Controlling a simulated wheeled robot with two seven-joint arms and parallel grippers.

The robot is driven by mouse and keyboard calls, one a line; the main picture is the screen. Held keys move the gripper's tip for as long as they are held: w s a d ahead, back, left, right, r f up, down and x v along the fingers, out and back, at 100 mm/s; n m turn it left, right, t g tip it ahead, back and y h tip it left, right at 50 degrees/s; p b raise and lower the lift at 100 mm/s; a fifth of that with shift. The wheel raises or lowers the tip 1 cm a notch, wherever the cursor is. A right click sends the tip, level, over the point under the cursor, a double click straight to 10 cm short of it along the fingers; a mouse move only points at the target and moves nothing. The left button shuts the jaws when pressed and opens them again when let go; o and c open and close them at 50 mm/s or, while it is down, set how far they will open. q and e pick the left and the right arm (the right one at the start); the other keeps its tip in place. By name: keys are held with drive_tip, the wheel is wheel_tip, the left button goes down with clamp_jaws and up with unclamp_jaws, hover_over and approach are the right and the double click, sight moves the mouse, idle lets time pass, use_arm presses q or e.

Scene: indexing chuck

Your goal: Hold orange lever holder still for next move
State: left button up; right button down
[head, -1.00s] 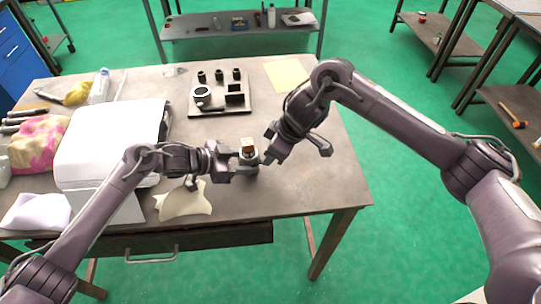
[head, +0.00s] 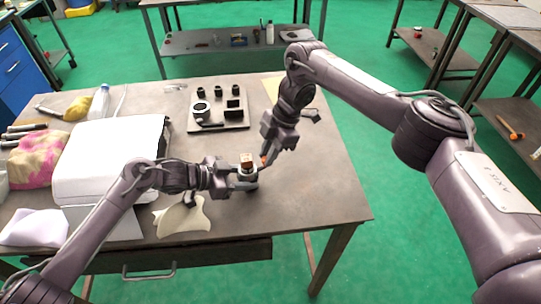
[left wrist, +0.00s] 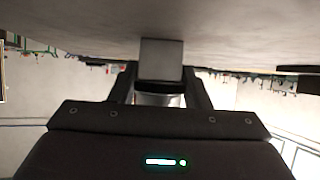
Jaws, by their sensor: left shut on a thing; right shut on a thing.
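The lever holder (head: 246,171) is a small, pale grey round piece with a brown-orange block on top. It stands near the table's front edge, right of centre. My left gripper (head: 237,180) comes from the left and is shut on its body. In the left wrist view, the fingers (left wrist: 161,88) flank a grey block and a shiny round part (left wrist: 160,99). My right gripper (head: 266,156) comes down from the upper right beside the holder. It is shut on a small orange lever (head: 264,160), mostly hidden by the fingers.
A dark fixture plate (head: 219,127) with several black parts lies behind the holder. A white box-shaped machine (head: 108,160) and cloths occupy the left side. A beige cloth (head: 182,216) lies close below my left forearm. The table's right side (head: 322,190) is clear.

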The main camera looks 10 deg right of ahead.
use_arm(q)
drive_tip(key=shift+s+d+r, duration=0.1)
drive_tip(key=shift+d+r, duration=0.05)
drive_tip(key=shift+d, duration=0.05)
use_arm(e)
drive_tip(key=shift+w+a+f+n+g, duration=0.1)
drive_tip(key=shift+a+f+n+g, duration=0.35)
drive_tip(key=shift+n, duration=0.45)
drive_tip(key=shift+w+h, duration=0.1)
drive_tip(key=shift+h, duration=0.2)
drive_tip(key=shift+w+a+r+n, duration=0.2)
drive_tip(key=shift+w+n, duration=0.25)
drive_tip(key=shift+w+a+r+n, duration=0.15)
drive_tip(key=shift+w+a+n, duration=0.05)
drive_tip(key=shift+w+n, duration=0.25)
use_arm(q)
drive_tip(key=shift+a, duration=0.1)
use_arm(e)
drive_tip(key=shift+s+d+r+n, duration=0.1)
drive_tip(key=shift+r+n, duration=0.05)
drive_tip(key=shift+n, duration=0.15)
use_arm(q)
drive_tip(key=shift+a+f, duration=0.15)
drive_tip(key=shift+f, duration=0.2)
use_arm(e)
drive_tip(key=shift+r+g, duration=0.1)
drive_tip(key=shift+g, duration=0.15)
